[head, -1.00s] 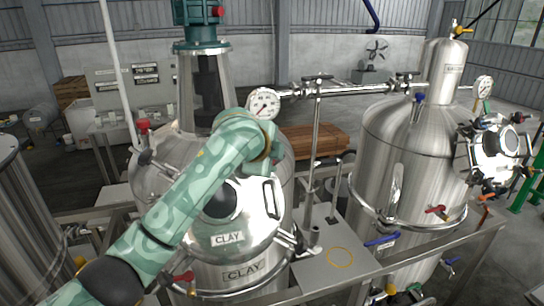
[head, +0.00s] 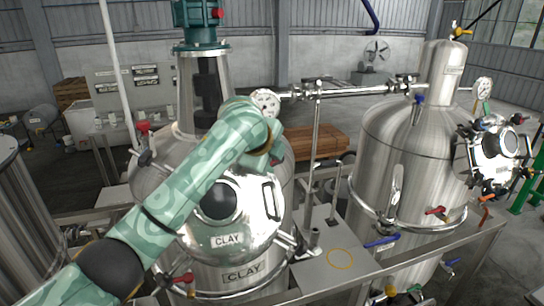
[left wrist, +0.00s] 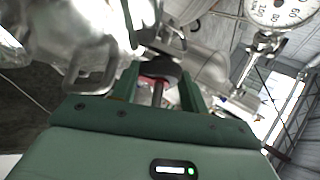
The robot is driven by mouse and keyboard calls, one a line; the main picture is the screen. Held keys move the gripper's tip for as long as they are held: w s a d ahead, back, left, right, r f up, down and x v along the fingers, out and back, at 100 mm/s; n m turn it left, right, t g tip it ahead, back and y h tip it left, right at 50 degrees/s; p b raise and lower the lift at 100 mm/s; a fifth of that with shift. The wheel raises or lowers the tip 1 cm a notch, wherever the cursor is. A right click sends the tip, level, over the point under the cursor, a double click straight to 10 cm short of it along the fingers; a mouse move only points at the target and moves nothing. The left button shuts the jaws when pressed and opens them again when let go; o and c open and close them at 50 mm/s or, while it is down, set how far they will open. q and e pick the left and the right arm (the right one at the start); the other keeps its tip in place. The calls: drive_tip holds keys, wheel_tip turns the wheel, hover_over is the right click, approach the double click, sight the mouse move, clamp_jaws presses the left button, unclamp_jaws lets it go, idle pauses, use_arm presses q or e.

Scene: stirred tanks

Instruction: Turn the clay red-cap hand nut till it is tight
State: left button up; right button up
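The clay tank (head: 170,185) stands left of centre in the head view, with a shiny round lid (head: 245,205) and CLAY labels. My left gripper (head: 273,158) is at the lid's upper right, partly hidden by my own wrist. In the left wrist view, the two green fingers of my left gripper (left wrist: 160,78) stand apart on either side of a dark round knob with a red part, the hand nut (left wrist: 154,80). A dark stem points from it toward the palm. I cannot tell whether the fingers touch it. My right gripper is not in view.
A pressure gauge (head: 266,101) and a horizontal pipe (head: 345,91) are close behind my left wrist. A lid handle (head: 272,198) is below the gripper. A red knob (head: 143,126) is on the tank's left. A second steel tank (head: 395,150) stands right.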

use_arm(q)
drive_tip(key=o, duration=0.3)
drive_tip(key=v, duration=1.6)
drive_tip(key=shift+s+b, duration=0.15)
drive_tip(key=shift+b, duration=0.25)
drive_tip(key=shift+a, duration=0.1)
